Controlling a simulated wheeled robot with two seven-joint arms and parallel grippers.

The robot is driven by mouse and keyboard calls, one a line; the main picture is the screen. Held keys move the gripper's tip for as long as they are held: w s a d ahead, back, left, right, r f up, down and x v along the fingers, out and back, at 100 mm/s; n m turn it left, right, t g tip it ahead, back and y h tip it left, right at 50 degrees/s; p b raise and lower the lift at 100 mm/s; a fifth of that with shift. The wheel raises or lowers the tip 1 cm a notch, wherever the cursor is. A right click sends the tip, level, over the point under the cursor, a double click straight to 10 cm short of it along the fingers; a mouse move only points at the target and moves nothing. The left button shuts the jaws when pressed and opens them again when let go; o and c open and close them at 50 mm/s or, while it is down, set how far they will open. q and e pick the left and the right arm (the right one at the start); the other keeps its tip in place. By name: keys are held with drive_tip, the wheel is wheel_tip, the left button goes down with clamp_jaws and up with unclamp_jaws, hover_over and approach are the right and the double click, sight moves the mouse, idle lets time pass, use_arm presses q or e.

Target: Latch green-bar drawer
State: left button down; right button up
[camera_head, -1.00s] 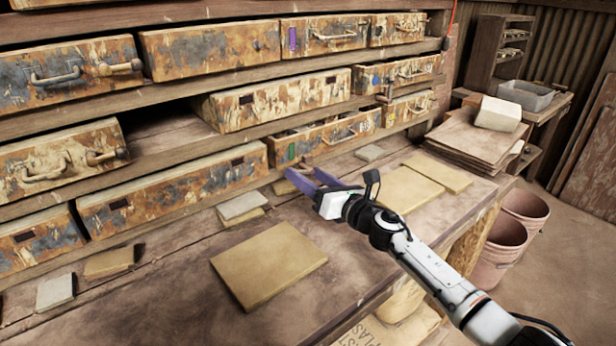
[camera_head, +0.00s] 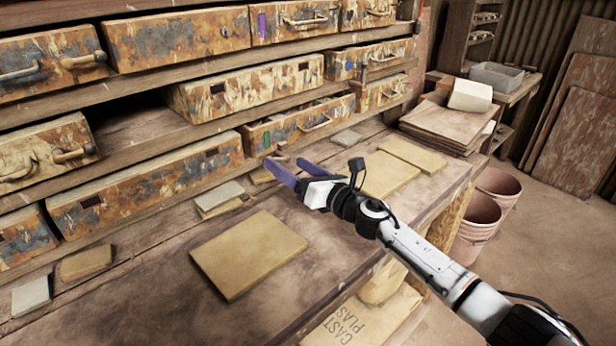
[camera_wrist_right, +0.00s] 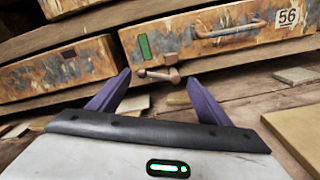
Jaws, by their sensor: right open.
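The green-bar drawer (camera_head: 290,127) is a worn, paint-stained drawer in the lower row, with a green bar, a wire handle and a dark gap along its top. In the right wrist view the drawer (camera_wrist_right: 200,45) shows the green bar, the handle and a "56" label. A metal latch (camera_wrist_right: 165,72) with a knob is at its lower left edge. My right gripper (camera_head: 285,167) is open, its purple fingers pointing at this lower left corner. In the wrist view the latch appears between the fingertips (camera_wrist_right: 158,77); contact cannot be told. My left gripper is out of view.
Neighbouring drawers (camera_head: 150,180) flank it, and one (camera_head: 250,88) above sticks out. Flat tan tiles (camera_head: 248,252) and small grey tiles (camera_head: 218,193) lie on the bench. Stacked boards (camera_head: 447,125) and pink buckets (camera_head: 478,225) are at the right.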

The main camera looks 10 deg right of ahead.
drive_tip(key=v, duration=0.8)
drive_tip(key=shift+s+d, duration=0.2)
drive_tip(key=shift+s, duration=0.05)
